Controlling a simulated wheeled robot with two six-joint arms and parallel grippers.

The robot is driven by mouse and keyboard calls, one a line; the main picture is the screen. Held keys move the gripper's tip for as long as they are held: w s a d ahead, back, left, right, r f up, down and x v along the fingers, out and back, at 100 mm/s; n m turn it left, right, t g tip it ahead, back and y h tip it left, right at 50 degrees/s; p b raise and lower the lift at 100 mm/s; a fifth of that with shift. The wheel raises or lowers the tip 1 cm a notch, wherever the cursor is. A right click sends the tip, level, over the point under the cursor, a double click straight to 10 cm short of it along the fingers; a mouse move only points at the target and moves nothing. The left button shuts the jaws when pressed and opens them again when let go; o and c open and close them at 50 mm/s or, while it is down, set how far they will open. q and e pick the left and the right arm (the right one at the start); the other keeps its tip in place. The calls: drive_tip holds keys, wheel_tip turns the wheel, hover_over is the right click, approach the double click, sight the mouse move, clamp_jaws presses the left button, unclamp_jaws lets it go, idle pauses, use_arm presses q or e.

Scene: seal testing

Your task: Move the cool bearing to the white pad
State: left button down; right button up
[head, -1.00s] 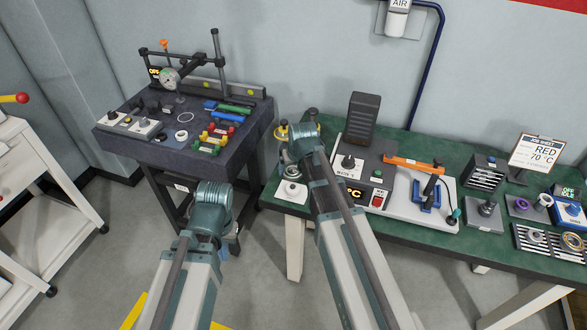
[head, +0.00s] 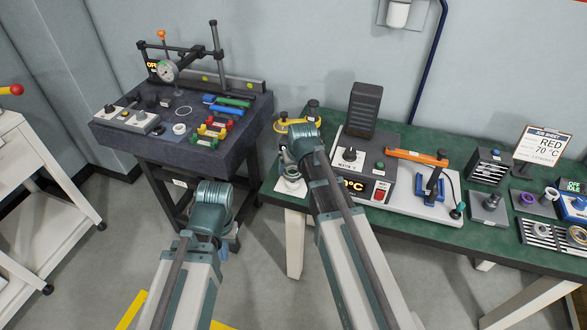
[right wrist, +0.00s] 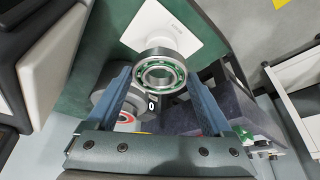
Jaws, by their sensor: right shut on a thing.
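My right gripper (right wrist: 157,70) is shut on a steel bearing (right wrist: 160,82) with a green ring inside, held between the blue fingertips in the right wrist view. The white pad (right wrist: 180,30) lies just beyond the bearing on the green bench. In the head view the pad (head: 284,186) is at the bench's left front corner, with my right gripper (head: 291,166) over it, partly hidden by my wrist. I cannot tell whether the bearing touches anything on the pad. My left gripper (head: 231,238) hangs before the dark table, its fingers mostly hidden by my wrist.
A heater unit (head: 370,163) with a red switch stands right of the pad. A yellow-rimmed item (head: 297,124) stands behind my right wrist. More bearings and tools, plus a sign (head: 541,146), are at the bench's right. The dark granite table (head: 200,155) with gauges is at left.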

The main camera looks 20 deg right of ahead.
sight(294, 176)
drive_tip(key=shift+f+b, duration=0.9)
drive_tip(key=shift+f, duration=0.15)
drive_tip(key=shift+f+b, duration=0.6)
drive_tip(key=shift+b, duration=0.05)
drive_tip(key=o, duration=1.5)
drive_tip(key=shift+c, duration=0.2)
drive_tip(key=shift+r, duration=0.1)
wheel_tip(294, 176, up, 8)
drive_tip(key=p, duration=0.8)
